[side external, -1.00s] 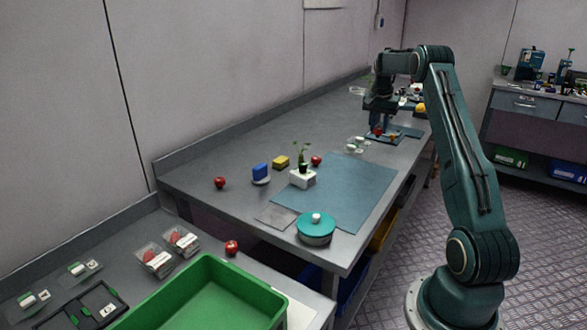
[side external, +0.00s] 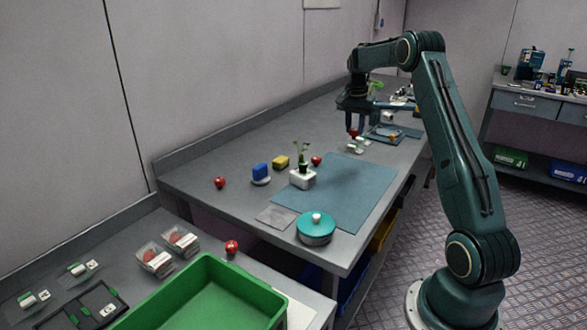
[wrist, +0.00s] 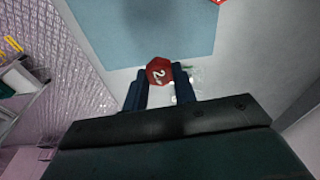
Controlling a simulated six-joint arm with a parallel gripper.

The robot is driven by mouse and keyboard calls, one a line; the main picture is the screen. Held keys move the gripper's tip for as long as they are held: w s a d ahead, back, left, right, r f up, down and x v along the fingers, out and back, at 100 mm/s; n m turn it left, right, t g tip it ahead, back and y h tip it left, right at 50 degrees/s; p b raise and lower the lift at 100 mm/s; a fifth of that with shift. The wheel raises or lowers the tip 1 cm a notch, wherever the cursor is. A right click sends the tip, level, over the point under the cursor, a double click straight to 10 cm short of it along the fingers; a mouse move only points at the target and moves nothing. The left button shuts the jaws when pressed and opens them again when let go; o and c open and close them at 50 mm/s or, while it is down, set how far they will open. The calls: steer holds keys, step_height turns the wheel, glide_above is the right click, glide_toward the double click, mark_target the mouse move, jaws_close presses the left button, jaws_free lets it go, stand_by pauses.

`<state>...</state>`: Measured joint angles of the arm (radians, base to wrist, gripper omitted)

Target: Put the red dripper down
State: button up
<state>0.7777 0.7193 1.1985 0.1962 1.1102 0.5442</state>
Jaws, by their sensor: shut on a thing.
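My gripper (side external: 356,126) is shut on the red dripper (side external: 353,133) and holds it above the far part of the grey bench. In the wrist view the dripper shows as a red, many-sided top (wrist: 159,71) with a white mark like a 2. It sits between the two dark fingertips (wrist: 161,82). Its lower part is hidden, and I cannot tell its exact height above the bench. Small clear-and-white pieces (side external: 355,146) lie on the bench just below it.
A blue-grey mat (side external: 345,195) lies nearer, mostly bare. A potted plant in a white block (side external: 302,179), a blue block (side external: 260,170), a yellow block (side external: 281,162) and a teal round pot (side external: 315,232) stand around it. A dark blue tray (side external: 405,133) is at the right.

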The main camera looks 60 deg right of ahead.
steer(key=w+a+r, duration=0.1)
steer(key=w+a, duration=0.1)
steer(key=a, duration=0.6)
steer(key=w+a+r, duration=0.1)
steer(key=w+a, duration=0.2)
steer(key=a, duration=0.5)
glide_above(303, 290)
steer(key=shift+a+f+m, duration=0.4)
steer(key=shift+f, duration=0.05)
steer(key=shift+f, duration=0.1)
step_height(303, 290, down, 16)
steer(key=shift+f, duration=0.1)
steer(key=shift+f, duration=1.8)
